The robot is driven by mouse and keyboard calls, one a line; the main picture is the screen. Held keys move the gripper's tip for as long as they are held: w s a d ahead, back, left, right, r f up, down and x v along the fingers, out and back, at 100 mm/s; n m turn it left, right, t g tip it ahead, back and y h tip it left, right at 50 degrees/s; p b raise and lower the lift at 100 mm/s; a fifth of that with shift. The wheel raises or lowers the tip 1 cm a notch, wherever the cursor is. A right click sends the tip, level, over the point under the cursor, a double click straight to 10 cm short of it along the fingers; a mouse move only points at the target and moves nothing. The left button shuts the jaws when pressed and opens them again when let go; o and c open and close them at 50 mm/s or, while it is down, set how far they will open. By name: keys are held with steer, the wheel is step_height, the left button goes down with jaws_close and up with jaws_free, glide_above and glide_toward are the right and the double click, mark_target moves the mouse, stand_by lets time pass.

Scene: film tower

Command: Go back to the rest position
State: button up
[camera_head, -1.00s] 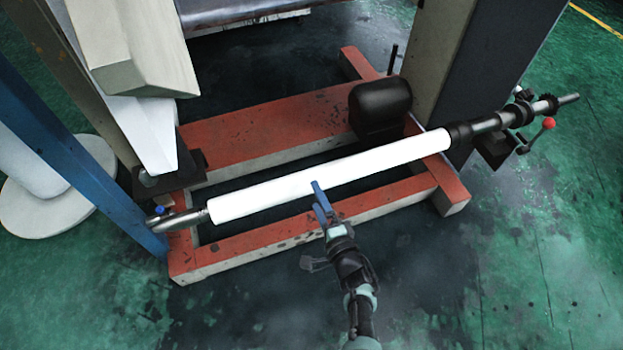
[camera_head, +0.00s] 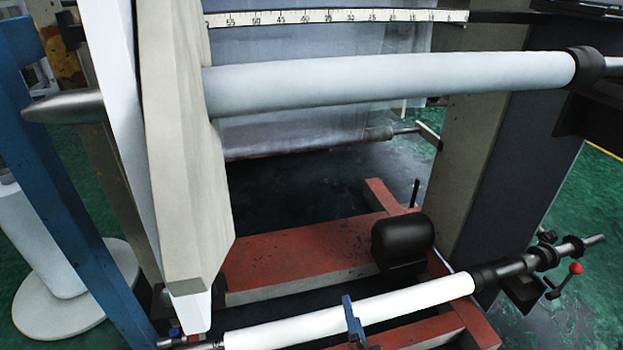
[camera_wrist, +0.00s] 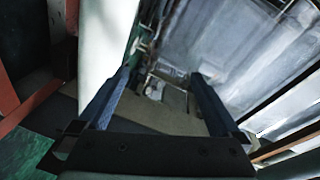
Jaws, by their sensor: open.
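My gripper (camera_head: 353,322) shows at the bottom of the head view, its blue fingers overlapping the lower white roll (camera_head: 425,297) in the picture. In the wrist view the two blue fingers of my gripper (camera_wrist: 160,77) stand wide apart, with nothing between them. A white cylindrical surface (camera_wrist: 104,45) lies just left of the left finger there. Whether the finger touches it, I cannot tell. The rest of my arm is mostly out of the head view.
An upper white roller (camera_head: 400,82) crosses above, below a ruler strip (camera_head: 330,16). A red base frame (camera_head: 300,255) carries a black motor-like block (camera_head: 403,243). A blue post (camera_head: 50,170) and a pale beam (camera_head: 185,160) stand left. A red-knobbed lever (camera_head: 575,268) is at right.

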steer(key=w+a+r+n+h, duration=0.1)
steer(key=w+r+n+h, duration=0.15)
steer(key=r, duration=1.15)
steer(key=w+a+r+n+h, duration=0.15)
steer(key=w+r, duration=0.25)
steer(key=r, duration=0.9)
steer(key=s+a+r+n+y, duration=0.1)
steer(key=s+a+r+n, duration=0.3)
steer(key=s+r, duration=0.3)
steer(key=s+a+r+n+y, duration=0.1)
steer(key=s+a+r+n, duration=0.3)
steer(key=r, duration=0.5)
steer(key=s+r+t+p, duration=0.1)
steer(key=s+r+t, duration=0.5)
steer(key=r, duration=0.8)
steer(key=s+r+t+p, duration=0.2)
steer(key=s+r+t, duration=0.2)
steer(key=s+r, duration=0.8)
steer(key=w+r+p, duration=0.2)
steer(key=r+p, duration=0.9)
steer(key=r, duration=0.1)
steer(key=w+r+p, duration=0.2)
steer(key=r+p, duration=0.8)
steer(key=r, duration=0.2)
steer(key=shift+d+n+p, duration=0.35)
steer(key=shift+d+n, duration=0.05)
